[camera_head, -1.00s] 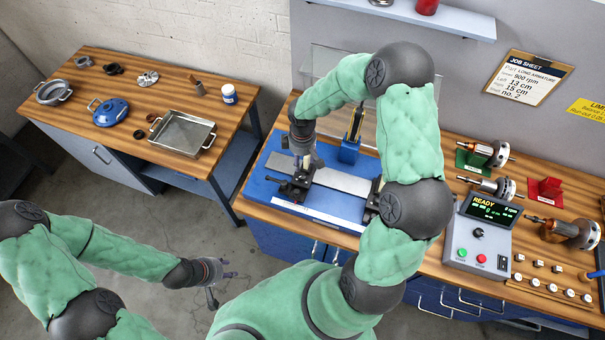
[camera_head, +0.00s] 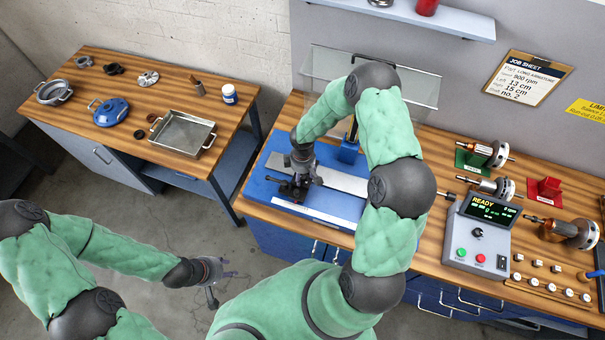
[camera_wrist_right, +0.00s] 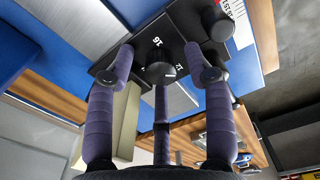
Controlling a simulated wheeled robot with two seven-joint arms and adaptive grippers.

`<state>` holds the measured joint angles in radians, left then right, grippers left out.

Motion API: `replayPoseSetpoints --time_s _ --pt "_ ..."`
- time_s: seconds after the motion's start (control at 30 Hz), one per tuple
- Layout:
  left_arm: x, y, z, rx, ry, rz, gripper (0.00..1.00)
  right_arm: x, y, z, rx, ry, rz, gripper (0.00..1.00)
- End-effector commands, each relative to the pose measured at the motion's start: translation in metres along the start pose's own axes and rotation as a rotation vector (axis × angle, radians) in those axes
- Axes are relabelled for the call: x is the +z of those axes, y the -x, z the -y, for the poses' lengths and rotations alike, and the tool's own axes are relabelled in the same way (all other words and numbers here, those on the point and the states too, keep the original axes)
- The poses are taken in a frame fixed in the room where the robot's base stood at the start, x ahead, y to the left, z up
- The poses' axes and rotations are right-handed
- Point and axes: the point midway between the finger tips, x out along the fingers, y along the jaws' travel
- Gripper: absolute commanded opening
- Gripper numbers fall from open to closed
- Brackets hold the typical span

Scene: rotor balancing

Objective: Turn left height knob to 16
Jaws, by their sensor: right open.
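The left height knob (camera_wrist_right: 161,72) is a round black knob on a dark block, with a light pointer mark on its face and white numbers, one reading 16, beside it. My right gripper (camera_wrist_right: 163,78) is open, with purple fingers on either side of the knob and another below it in the right wrist view. Contact with the knob is not clear. In the head view my right gripper (camera_head: 301,168) is over the dark left support (camera_head: 285,189) on the blue machine base (camera_head: 345,208). My left gripper (camera_head: 217,282) hangs empty and open above the floor.
A control box (camera_head: 479,236) showing READY stands right of the machine. Rotors (camera_head: 572,232) and small weights (camera_head: 550,287) lie further right. A clear guard (camera_head: 405,85) stands behind my right arm. The job sheet (camera_head: 523,78) lists left 13 cm, right 15 cm.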

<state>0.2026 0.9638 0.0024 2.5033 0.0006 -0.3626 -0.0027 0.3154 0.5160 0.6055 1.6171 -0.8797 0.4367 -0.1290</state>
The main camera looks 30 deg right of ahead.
Motion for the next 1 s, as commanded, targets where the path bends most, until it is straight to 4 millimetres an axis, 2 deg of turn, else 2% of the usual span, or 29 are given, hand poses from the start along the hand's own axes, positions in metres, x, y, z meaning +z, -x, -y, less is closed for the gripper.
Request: replayPoseSetpoints --time_s 0.2,0.3,0.4,1.0 --pt "0.0000 0.0000 0.0000 0.000 0.000 0.000 0.40 0.0000 -0.0003 0.0002 0.000 0.000 0.000 0.52" --pt "0.0000 0.0000 0.0000 0.000 0.000 0.000 0.40 0.0001 -0.0002 0.0002 0.000 0.000 0.000 0.24" --pt "0.0000 0.0000 0.0000 0.000 0.000 0.000 0.40 0.0001 -0.0002 0.0003 -0.001 0.000 0.000 0.00" --pt "-0.0002 -0.0039 0.0014 0.000 0.000 0.000 0.40 0.0003 -0.0004 0.0009 -0.002 0.133 0.001 0.00"
